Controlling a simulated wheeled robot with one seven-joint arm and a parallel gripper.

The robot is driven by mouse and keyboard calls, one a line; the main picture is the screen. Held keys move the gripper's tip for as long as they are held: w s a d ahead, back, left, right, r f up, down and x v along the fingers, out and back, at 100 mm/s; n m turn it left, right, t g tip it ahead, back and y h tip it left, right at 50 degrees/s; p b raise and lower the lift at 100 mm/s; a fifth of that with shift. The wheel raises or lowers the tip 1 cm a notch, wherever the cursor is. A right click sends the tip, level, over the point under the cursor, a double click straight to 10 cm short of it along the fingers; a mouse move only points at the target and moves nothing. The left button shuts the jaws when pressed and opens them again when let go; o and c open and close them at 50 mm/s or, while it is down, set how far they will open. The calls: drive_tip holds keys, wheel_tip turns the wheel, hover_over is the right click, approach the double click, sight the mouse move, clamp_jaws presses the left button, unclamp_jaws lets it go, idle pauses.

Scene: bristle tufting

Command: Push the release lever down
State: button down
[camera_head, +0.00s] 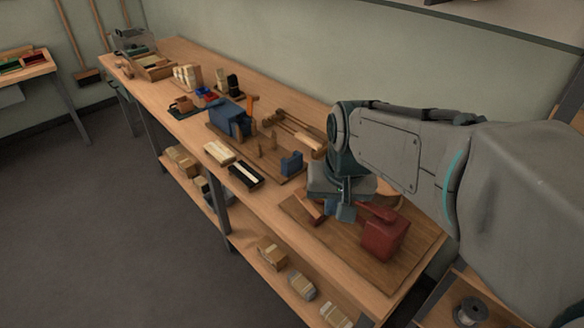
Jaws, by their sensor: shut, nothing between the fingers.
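A red block-shaped device (385,240) stands on a brown board at the near right end of the bench. A red bar (374,210) sticks out from its top toward the left; it looks like a lever, but I cannot tell for certain that it is the release lever. My gripper (345,213) points down just left of this bar, shut and empty. I cannot tell whether its fingertips touch the bar. An orange upright handle (250,104) stands by a blue machine (230,118) farther along the bench.
A small blue block (292,162) stands left of my gripper. A light brush block (219,153) and a dark one (245,174) lie near the front edge. My arm hides part of the bench's back. A lower shelf (250,238) holds several packages.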

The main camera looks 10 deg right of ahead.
drive_tip(key=w+m+g, duration=0.1)
drive_tip(key=w+m, duration=0.2)
drive_tip(key=w, duration=0.5)
drive_tip(key=m+g+p, duration=0.2)
drive_tip(key=m, duration=0.5)
approach(301, 192)
drive_tip(key=shift+d+r+y, duration=0.25)
drive_tip(key=shift+d+y, duration=0.05)
drive_tip(key=shift+f, duration=0.1)
drive_tip(key=shift+s+a+f+b, duration=0.1)
drive_tip(key=shift+a+f+b, duration=0.05)
drive_tip(key=shift+f+b, duration=1.35)
drive_tip(key=shift+s+a+f+b, duration=0.15)
drive_tip(key=shift+f+b, duration=0.8)
drive_tip(key=shift+f, duration=0.95)
drive_tip(key=shift+w, duration=0.1)
